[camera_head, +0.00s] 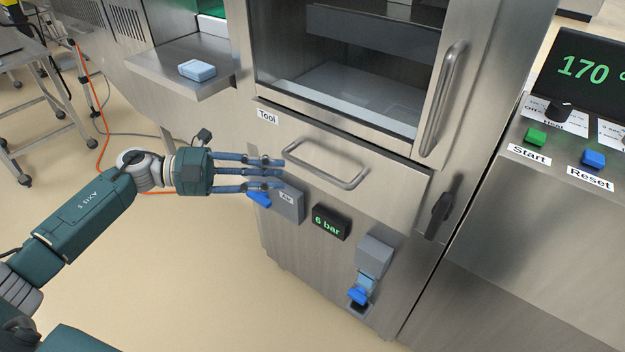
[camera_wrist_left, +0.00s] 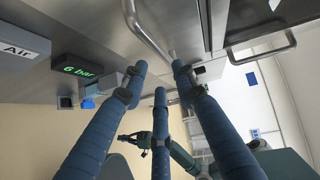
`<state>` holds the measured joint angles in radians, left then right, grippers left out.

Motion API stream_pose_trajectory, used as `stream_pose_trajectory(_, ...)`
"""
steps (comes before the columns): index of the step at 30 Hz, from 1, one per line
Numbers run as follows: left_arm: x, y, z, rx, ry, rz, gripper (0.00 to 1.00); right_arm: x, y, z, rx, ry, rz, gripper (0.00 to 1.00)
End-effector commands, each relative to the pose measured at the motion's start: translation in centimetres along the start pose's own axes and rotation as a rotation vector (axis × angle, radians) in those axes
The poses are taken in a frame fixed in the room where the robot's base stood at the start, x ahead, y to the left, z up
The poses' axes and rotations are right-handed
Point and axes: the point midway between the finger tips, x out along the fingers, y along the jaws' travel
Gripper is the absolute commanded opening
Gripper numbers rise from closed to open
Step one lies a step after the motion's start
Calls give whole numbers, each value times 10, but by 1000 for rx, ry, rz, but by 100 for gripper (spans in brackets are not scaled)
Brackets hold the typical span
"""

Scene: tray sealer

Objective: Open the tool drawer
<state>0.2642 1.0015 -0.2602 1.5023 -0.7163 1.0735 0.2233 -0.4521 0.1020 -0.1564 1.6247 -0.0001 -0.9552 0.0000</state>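The tool drawer (camera_head: 395,190) is a steel front panel below the chamber of the machine, with a "Tool" label (camera_head: 268,116) at its upper left. It looks closed. Its bar handle (camera_head: 325,178) shows in the head view and also in the left wrist view (camera_wrist_left: 147,33). My left gripper (camera_head: 281,173) has its three blue fingers spread and empty. Its fingertips are just left of the handle in the head view; contact cannot be made out. In the left wrist view the fingers (camera_wrist_left: 160,74) point toward the handle. My right gripper (camera_wrist_left: 135,138) shows small there, its opening unclear.
The Air box (camera_head: 288,203) with a blue lever and the "6 bar" display (camera_head: 331,222) sit below the drawer. A dark latch (camera_head: 439,214) is at its right. A door handle (camera_head: 442,98) stands above. A side shelf (camera_head: 190,75) holds a blue block (camera_head: 197,70).

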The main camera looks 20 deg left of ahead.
Motion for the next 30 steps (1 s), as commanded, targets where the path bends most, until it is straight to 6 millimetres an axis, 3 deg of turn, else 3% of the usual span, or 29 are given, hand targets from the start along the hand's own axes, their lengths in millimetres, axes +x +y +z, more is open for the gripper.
stream_pose_trajectory(9, 60, -3, 0, -2, 1, -8, 28, 4, 0, 4, -1, -2, -1, 0)
stream_pose_trajectory(15, 88, -2, 1, -3, -2, -6, 28, 6, 0, 6, -1, -4, -1, 0)
stream_pose_trajectory(28, 97, -1, 1, -4, -4, -5, 28, 8, 0, 8, -1, -8, 0, 0)
stream_pose_trajectory(30, 97, -1, 1, -4, -4, -5, 14, 8, 0, 8, -1, -7, -1, 0)
